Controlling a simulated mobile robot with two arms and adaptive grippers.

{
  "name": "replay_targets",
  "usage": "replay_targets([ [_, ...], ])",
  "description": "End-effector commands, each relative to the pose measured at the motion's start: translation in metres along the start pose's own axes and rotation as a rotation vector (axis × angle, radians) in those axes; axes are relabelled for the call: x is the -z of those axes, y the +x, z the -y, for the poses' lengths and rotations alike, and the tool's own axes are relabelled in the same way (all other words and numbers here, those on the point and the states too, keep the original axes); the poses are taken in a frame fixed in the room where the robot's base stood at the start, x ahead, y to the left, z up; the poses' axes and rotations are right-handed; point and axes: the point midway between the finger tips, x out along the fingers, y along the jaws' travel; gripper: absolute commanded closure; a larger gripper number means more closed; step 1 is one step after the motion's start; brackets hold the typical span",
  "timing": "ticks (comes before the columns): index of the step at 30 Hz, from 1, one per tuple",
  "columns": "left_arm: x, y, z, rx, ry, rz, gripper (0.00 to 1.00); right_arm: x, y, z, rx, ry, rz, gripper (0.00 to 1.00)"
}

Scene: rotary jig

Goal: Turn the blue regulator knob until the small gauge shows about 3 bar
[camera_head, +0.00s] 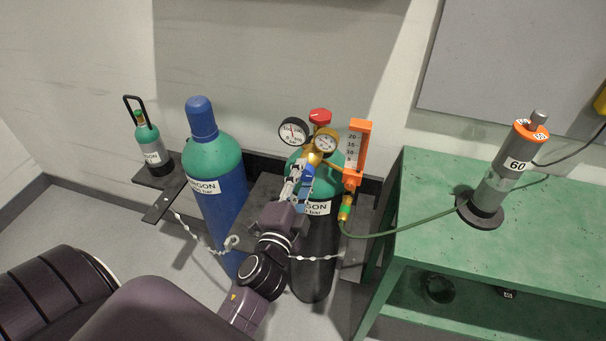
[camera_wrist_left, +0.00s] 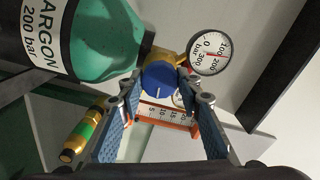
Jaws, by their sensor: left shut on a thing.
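The blue regulator knob (camera_wrist_left: 158,78) has a white mark on its face and sits on the brass regulator of the green-topped argon cylinder (camera_head: 325,200). My left gripper (camera_head: 305,174) reaches it from the front; in the wrist view its blue-padded fingers (camera_wrist_left: 160,82) are shut on the knob's two sides. The small gauge (camera_head: 325,141) sits at the right of the regulator; its needle is too small to read. In the wrist view it is mostly hidden behind a finger. The larger gauge (camera_head: 293,131), marked to 300 bar, also shows in the wrist view (camera_wrist_left: 208,53). My right gripper is out of view.
An orange flowmeter (camera_head: 355,150) stands close right of the regulator, with a green hose running to a grey torch stand (camera_head: 487,195) on the green bench (camera_head: 430,235). A blue cylinder (camera_head: 210,205) stands left. A red valve handwheel (camera_head: 320,115) is above. Chains hang in front.

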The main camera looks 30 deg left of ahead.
Motion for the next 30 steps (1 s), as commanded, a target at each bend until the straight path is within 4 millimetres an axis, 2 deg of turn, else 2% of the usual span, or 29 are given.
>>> replay_targets([
  [12, 0.0009, 0.0008, 0.0026, 0.005, 0.234, -0.002, 0.92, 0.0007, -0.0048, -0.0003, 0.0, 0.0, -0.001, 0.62],
  [30, 0.0009, 0.001, 0.0029, 0.006, 0.283, -0.002, 0.92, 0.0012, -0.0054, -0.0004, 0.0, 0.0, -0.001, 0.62],
])
